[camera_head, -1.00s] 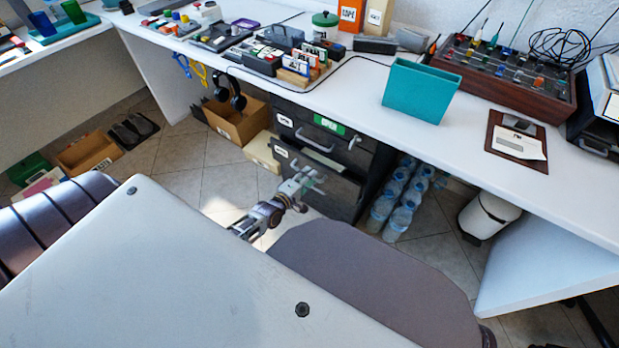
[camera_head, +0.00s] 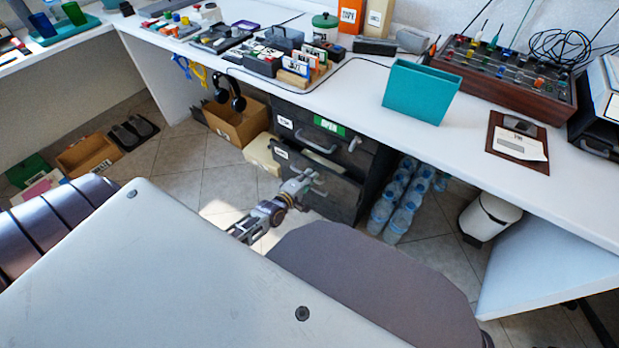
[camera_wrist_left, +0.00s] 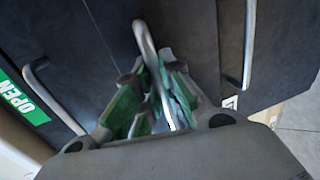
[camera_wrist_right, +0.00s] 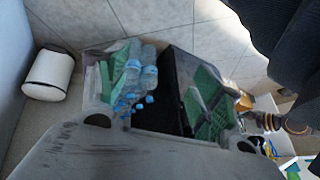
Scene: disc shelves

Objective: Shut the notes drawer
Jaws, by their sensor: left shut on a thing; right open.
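A dark drawer cabinet (camera_head: 345,200) stands under the desk, with grey bar handles and small white labels too small to read. A lower drawer front (camera_head: 325,190) seems to stand out from the cabinet; how far is hard to tell. My left gripper (camera_head: 303,180) is at this front. In the left wrist view its green-padded fingers are shut on a bar handle (camera_wrist_left: 143,35), with another handle on either side. A green OPEN sign (camera_wrist_left: 22,98) shows there at the left.
Water bottles (camera_head: 395,200) stand on the floor right of the cabinet, and a white bin (camera_head: 488,215) farther right. Tiled floor (camera_head: 225,185) is clear left of my left gripper.

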